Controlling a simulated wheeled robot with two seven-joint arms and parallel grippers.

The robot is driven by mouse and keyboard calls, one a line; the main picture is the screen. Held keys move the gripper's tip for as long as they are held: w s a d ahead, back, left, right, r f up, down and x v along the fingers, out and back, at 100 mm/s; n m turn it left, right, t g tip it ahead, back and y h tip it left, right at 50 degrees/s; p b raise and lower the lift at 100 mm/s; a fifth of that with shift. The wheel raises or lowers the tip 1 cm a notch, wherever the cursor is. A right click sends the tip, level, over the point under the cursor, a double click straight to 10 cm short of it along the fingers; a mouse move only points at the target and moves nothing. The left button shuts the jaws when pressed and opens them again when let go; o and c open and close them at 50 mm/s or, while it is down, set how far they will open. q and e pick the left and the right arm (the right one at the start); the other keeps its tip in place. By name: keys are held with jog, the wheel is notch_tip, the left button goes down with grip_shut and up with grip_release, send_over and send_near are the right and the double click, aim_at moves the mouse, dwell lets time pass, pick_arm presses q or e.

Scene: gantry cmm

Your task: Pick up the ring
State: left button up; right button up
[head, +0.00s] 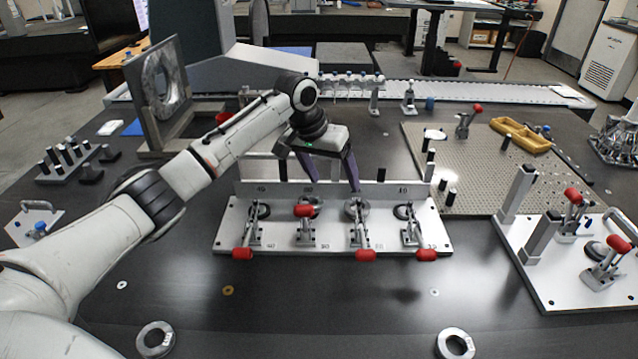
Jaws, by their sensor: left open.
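My left gripper (318,178) is open, its two dark fingers apart and pointing down over the back of a white clamp fixture (275,238). Steel rings sit at the fixture's stations, partly hidden by clamp arms; one ring (357,207) is just below my right-hand fingertip in the picture. I cannot tell whether the finger touches it. Nothing shows between the fingers. Two loose grey rings lie flat at the table's front, one at left (143,338) and one at right (443,345), both well away from the gripper. My right gripper is not in view.
Red-handled toggle clamps (242,254) stand along the fixture. A framed large ring stand (178,142) is behind my left arm. A perforated plate (482,190) and a second clamp plate (560,290) are at right. The dark table front (320,315) is mostly clear.

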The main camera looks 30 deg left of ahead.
pick_arm(q)
jog(key=s+a+f+n+g+y, duration=0.1)
jog(key=a+y, duration=0.1)
jog(key=a, duration=0.5)
send_near(309, 197)
jog(key=shift+s+d+f, duration=0.3)
jog(key=shift+f, duration=0.3)
jog(key=shift+s+d+f, duration=0.3)
jog(key=shift+d+f, duration=0.05)
jog(key=shift+f, duration=0.2)
jog(key=shift+w+b+x, duration=0.2)
jog(key=shift+b+x, duration=0.2)
jog(key=shift+x, duration=2.4)
jog(key=shift+r, duration=0.1)
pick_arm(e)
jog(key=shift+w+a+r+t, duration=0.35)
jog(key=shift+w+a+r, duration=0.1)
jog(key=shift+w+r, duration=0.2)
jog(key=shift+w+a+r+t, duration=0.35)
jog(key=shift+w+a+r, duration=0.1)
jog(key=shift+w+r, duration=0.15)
pick_arm(q)
jog(key=c, duration=1.5)
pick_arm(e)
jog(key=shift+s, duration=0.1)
